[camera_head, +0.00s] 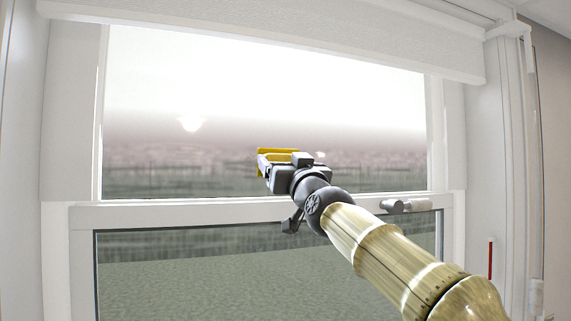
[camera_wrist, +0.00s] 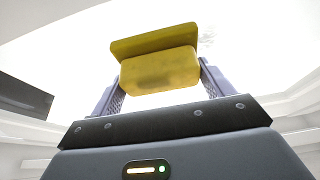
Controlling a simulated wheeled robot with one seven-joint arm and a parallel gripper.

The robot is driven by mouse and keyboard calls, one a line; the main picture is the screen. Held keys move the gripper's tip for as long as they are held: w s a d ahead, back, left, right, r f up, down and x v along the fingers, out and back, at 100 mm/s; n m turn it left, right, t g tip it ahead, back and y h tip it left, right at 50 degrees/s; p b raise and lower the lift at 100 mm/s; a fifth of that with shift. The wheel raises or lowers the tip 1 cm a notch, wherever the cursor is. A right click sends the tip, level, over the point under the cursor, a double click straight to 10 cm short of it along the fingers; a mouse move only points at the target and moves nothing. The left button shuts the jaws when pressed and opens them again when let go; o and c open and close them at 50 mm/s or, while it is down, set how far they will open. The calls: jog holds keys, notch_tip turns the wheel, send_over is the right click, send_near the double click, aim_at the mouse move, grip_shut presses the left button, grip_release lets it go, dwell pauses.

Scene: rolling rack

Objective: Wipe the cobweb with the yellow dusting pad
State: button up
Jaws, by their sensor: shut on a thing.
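The yellow dusting pad (camera_wrist: 155,70) is held between the two grey fingers of my gripper (camera_wrist: 160,82). It has a wide flat plate on its far side and a smudge on its near block. In the head view the pad (camera_head: 278,152) shows as a yellow strip at the end of my gripper (camera_head: 268,163), in front of the upper window pane. A faint whitish, thready patch, likely the cobweb (camera_wrist: 207,33), shows just right of the pad in the wrist view. I cannot tell whether the pad touches it. No cobweb is clearly seen in the head view.
A white window frame (camera_head: 250,209) crosses below my gripper, with a handle (camera_head: 405,206) at its right. A pale roller blind (camera_head: 270,28) hangs across the top. The space left of my gripper is clear.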

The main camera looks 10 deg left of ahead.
jog(key=shift+s+a+r+p, duration=0.1)
jog(key=shift+s+a+p, duration=0.3)
jog(key=shift+a+p, duration=0.2)
jog(key=shift+s+a+p, duration=0.4)
jog(key=shift+a+p, duration=0.05)
jog(key=shift+a, duration=0.25)
jog(key=shift+s+a+p, duration=0.2)
jog(key=shift+a+p, duration=0.1)
jog(key=shift+a, duration=0.05)
jog(key=shift+f, duration=0.2)
jog(key=shift+s+a+r+p, duration=0.1)
jog(key=shift+s+a+p, duration=0.2)
jog(key=shift+a+p, duration=0.2)
jog(key=shift+s+a+r+p, duration=0.1)
jog(key=shift+s+a+p, duration=0.2)
jog(key=shift+a+p, duration=0.2)
jog(key=shift+s+a+f+p, duration=0.15)
jog(key=shift+s+a+p, duration=0.35)
jog(key=shift+a, duration=0.25)
jog(key=shift+d, duration=0.1)
